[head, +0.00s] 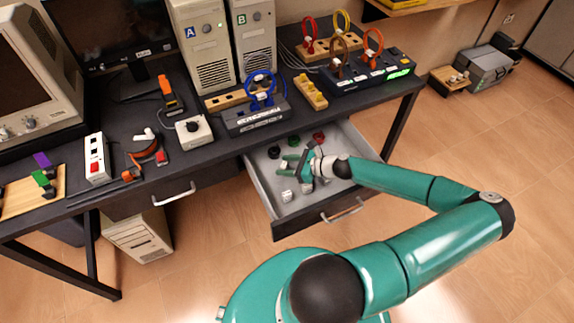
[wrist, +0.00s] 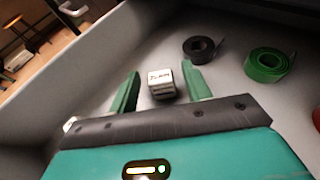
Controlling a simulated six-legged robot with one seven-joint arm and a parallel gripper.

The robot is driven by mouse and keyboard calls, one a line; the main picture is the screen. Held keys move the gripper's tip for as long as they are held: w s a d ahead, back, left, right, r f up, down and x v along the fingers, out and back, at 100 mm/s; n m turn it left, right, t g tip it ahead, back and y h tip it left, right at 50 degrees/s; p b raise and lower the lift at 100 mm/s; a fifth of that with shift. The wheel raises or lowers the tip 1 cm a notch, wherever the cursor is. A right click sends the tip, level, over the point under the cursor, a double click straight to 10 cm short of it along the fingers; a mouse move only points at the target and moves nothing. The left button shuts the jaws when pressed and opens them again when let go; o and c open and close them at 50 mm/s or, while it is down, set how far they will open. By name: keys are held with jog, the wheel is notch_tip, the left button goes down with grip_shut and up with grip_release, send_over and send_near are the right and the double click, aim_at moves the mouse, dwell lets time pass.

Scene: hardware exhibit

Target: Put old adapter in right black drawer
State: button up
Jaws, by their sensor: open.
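The old adapter, seemingly a small grey box with a printed label (wrist: 161,84), lies on the floor of the open right drawer. The right black drawer (head: 292,226) is pulled out, with a dark front and a grey inside. My gripper (head: 284,168) is open and reaches down into it. In the wrist view its green fingers (wrist: 160,88) appear on either side of the adapter, with gaps. I cannot tell its height above the drawer floor.
A black roll (wrist: 200,48) and a green roll (wrist: 268,64) lie in the drawer, with a red one (head: 319,137) behind. The drawer walls stand close around my gripper. The desk above holds a blue cable stand (head: 258,110) and other hardware. The left drawer (head: 140,202) is shut.

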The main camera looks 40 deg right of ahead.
jog(key=v, duration=1.2)
jog(key=shift+a+r, duration=0.1)
jog(key=shift+w+a+n+g, duration=0.1)
jog(key=shift+a+n+g, duration=0.2)
jog(key=shift+a, duration=0.2)
jog(key=a+n+g, duration=0.1)
jog(key=a, duration=0.1)
jog(key=a+n+g, duration=0.2)
jog(key=a+f+n+g+y, duration=0.1)
jog(key=a+n+g, duration=0.1)
jog(key=w+a+r+n+g+h, duration=0.1)
jog(key=a+r+n+g+h, duration=0.2)
jog(key=r+n, duration=0.4)
jog(key=w+a+r+n+g+h, duration=0.1)
jog(key=a+r+n+h, duration=0.1)
jog(key=a+r+n, duration=0.35)
jog(key=w+a+r+n+g+h, duration=0.1)
jog(key=a+r+n+h, duration=0.3)
jog(key=r, duration=0.6)
jog(key=s+a+r+n+t, duration=0.2)
jog(key=s+a+r+n, duration=0.1)
jog(key=a+r, duration=0.3)
jog(key=s+a+r+n+t+y, duration=0.1)
jog(key=s+a+r+n+t, duration=0.1)
jog(key=a+r+n, duration=0.3)
notch_tip(320, 180, up, 3)
jog(key=shift+s+a+f, duration=0.25)
jog(key=shift+s+a, duration=0.15)
jog(key=shift+a, duration=0.35)
